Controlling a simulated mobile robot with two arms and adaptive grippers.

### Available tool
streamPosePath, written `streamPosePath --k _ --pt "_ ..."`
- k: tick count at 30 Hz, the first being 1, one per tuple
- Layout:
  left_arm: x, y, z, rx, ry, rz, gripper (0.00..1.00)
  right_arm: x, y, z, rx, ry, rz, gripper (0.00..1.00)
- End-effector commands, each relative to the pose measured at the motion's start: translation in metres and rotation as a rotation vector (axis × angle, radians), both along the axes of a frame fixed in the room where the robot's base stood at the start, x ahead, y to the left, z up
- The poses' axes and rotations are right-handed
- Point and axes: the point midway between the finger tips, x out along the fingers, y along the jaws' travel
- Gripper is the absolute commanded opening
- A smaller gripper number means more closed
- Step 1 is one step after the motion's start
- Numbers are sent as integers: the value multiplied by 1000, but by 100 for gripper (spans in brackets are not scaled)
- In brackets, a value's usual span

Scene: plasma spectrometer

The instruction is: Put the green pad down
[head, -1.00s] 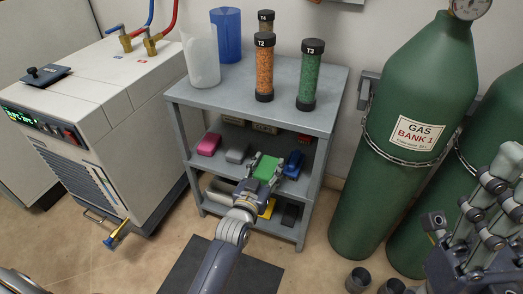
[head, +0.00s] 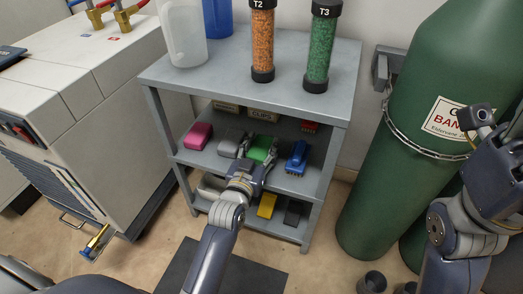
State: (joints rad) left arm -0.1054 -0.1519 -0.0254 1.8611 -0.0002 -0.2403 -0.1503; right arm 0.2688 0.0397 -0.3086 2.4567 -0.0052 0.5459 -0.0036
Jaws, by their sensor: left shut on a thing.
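The green pad (head: 261,150) is at the middle shelf (head: 315,184) of the grey rack, between a grey pad (head: 232,142) and a blue pad (head: 297,158). My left gripper (head: 259,157) reaches in from the front and is shut on the green pad. The fingers hide part of the pad, and I cannot tell whether its underside touches the shelf. My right gripper (head: 500,125) is at the right edge, in front of the green gas cylinder, partly cut off; its fingertips are not clear.
A pink pad (head: 199,136) is at the shelf's left, and a red item (head: 310,127) is at its back right. A yellow pad (head: 267,205) and a dark pad (head: 294,212) are on the lower shelf. Tubes and bottles stand on the rack top (head: 220,85).

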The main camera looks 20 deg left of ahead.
Motion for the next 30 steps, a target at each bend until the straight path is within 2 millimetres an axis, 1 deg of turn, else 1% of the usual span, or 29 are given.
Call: streamPosePath --k 1,11,16,17,18,26,30 --pt "-1 0 -3 0 -1 0 31 -2 0 -1 0 -10 0 45" --pt "-1 -1 -2 0 -1 0 31 -3 1 3 -1 -13 1 45" --pt "-1 -1 -7 0 0 0 31 -3 -3 2 3 -14 0 45" --pt "-1 -1 -6 0 0 0 54 -3 -3 2 3 -14 0 45" --pt "-1 -1 -6 0 -1 0 56 -3 -3 2 3 -13 -1 45" --pt "-1 -1 -6 0 -1 0 56 -3 -3 2 3 -13 -1 45" --pt "-1 -1 -1 0 -2 0 56 -3 -3 3 2 -14 -1 45"
